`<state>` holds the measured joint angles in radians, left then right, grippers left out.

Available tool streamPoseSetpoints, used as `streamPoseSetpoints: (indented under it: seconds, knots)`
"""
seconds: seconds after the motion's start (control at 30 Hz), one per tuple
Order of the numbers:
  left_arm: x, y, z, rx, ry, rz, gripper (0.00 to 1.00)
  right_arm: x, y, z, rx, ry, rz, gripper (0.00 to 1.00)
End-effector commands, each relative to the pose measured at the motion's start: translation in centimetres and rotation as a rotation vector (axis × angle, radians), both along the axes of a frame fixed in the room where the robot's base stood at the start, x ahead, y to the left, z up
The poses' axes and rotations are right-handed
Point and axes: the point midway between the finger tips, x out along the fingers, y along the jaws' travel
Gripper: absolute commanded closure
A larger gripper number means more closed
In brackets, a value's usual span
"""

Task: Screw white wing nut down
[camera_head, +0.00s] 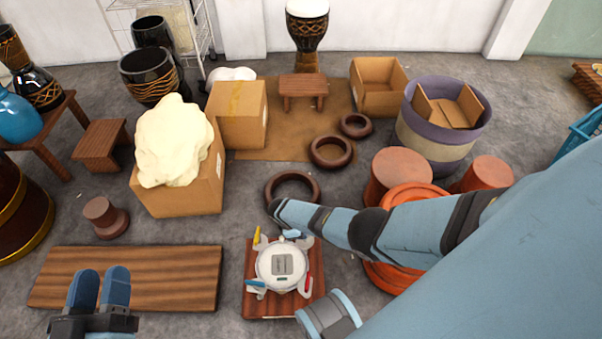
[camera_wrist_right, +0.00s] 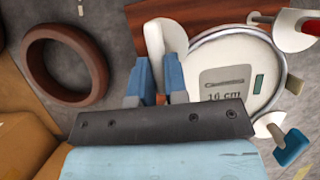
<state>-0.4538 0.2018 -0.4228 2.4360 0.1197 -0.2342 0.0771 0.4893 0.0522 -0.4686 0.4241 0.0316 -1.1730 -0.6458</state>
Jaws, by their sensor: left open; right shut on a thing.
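A round white disc (camera_head: 281,265) with a grey panel sits on a small wooden board (camera_head: 254,308); it reads "16 cm" in the right wrist view (camera_wrist_right: 222,62). White clamp-like arms stand around it, with yellow (camera_head: 257,236), blue (camera_head: 255,284) and red (camera_head: 308,280) pieces. My right gripper (camera_wrist_right: 157,78) is at the disc's rim beside a white clamp arm (camera_wrist_right: 166,38). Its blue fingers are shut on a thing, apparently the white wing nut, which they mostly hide. My left gripper (camera_head: 100,278) is open and empty over the wooden plank's near edge.
The long wooden plank (camera_head: 130,270) lies left of the board. A brown ring (camera_head: 292,187) lies behind it, also in the wrist view (camera_wrist_right: 65,64). Orange round pieces (camera_head: 400,172) stand right, partly behind my right arm. A cardboard box (camera_head: 180,200) stands back left. Bare floor separates plank and board.

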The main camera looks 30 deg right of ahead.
Motion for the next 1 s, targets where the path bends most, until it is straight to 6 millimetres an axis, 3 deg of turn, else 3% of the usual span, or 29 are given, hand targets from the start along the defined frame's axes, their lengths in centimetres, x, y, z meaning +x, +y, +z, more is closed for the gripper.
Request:
streamPoseSetpoints:
  seconds: [0.33, 0.87, 0.9, 1.0]
  knots:
    - [0.07, 0.0, -0.51, 0.011, 0.015, -0.005, 0.57, 0.06, -0.2, -0.07, -0.001, 0.002, -0.138, 1.0]
    - [0.18, -0.04, -0.82, 0.014, 0.02, -0.006, 0.57, -0.01, -0.28, -0.08, -0.001, 0.003, -0.16, 1.0]
    - [0.18, -0.04, -0.82, 0.014, 0.02, -0.006, 0.57, -0.01, -0.28, -0.08, -0.001, 0.003, -0.16, 0.82]
    - [0.18, -0.04, -0.82, 0.014, 0.02, -0.006, 0.57, 0.03, -0.27, -0.06, -0.002, 0.003, -0.159, 0.61]
